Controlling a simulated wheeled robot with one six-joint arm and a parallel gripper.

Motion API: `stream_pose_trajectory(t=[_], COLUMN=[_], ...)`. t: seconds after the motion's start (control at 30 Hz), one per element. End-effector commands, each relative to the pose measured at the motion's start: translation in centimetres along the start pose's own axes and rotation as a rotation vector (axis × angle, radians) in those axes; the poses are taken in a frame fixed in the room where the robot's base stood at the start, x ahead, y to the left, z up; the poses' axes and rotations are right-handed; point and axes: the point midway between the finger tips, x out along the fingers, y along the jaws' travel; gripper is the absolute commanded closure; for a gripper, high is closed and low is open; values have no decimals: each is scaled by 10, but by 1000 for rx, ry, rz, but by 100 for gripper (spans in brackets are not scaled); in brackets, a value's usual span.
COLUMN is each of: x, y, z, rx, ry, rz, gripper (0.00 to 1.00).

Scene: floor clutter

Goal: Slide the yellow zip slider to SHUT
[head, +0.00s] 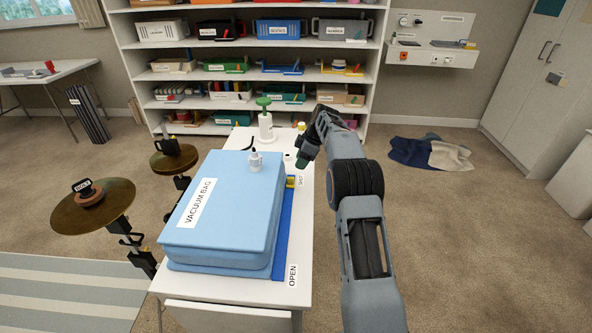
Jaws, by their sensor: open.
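A light blue vacuum bag (228,212) lies on a white table (238,292). A darker blue zip strip (282,243) runs along its right side. An OPEN label (292,276) is by the strip's near end and a SHUT label (300,181) by its far end. The small yellow zip slider (290,182) is at the far end of the strip, beside the SHUT label. My gripper (301,162) is open, pointing down just beyond the slider and apart from it in the picture. Its fingertips are small and dark, and their height above the table is hard to tell.
A white nozzle (255,162) stands on the bag. A green-topped white pump (265,118) stands at the table's far end. A loaded shelf (245,55) is behind. Cloths (430,153) lie on open carpet at right.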

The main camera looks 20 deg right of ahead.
Motion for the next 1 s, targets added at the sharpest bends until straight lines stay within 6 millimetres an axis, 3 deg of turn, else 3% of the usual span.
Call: stream_pose_trajectory(t=[0.1,0.3,1.0], x=[-21,-40,-45], y=[0,0,0], z=[0,0,0], rx=[0,0,34], ry=[0,0,0], rz=[3,1,2], gripper=[57,57,57])
